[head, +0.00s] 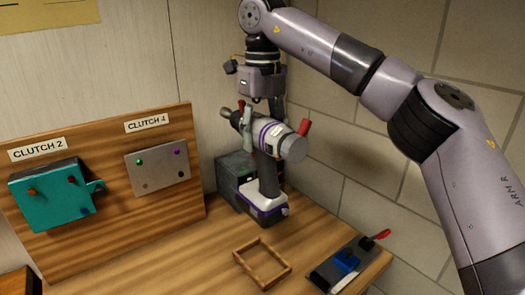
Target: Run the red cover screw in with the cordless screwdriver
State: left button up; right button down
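The cordless screwdriver (266,168) is grey and white with a purple-edged battery base. It is upright, its barrel pointing left and away. My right gripper (262,122) reaches down from above, with fingers on both sides of the barrel. It appears shut on it, though the far finger is partly hidden. I cannot tell whether the base touches the table. The teal cover (50,198) at CLUTCH 2 carries two reddish screws, one at left (32,192) and one at upper right (71,180), and a purple one below. The left one seems to stick out more. My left gripper is out of view.
A dark box (231,180) stands behind the screwdriver. An empty wooden frame (240,263) and a dark tray with blue and red parts (334,272) lie in front.

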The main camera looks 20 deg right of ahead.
aim_at(262, 118)
jog(key=shift+r+p, duration=0.35)
jog(key=shift+r, duration=0.35)
jog(key=shift+r+p, duration=1.85)
jog(key=shift+p, duration=0.2)
jog(key=shift+a+f, duration=0.1)
jog(key=shift+f, duration=0.05)
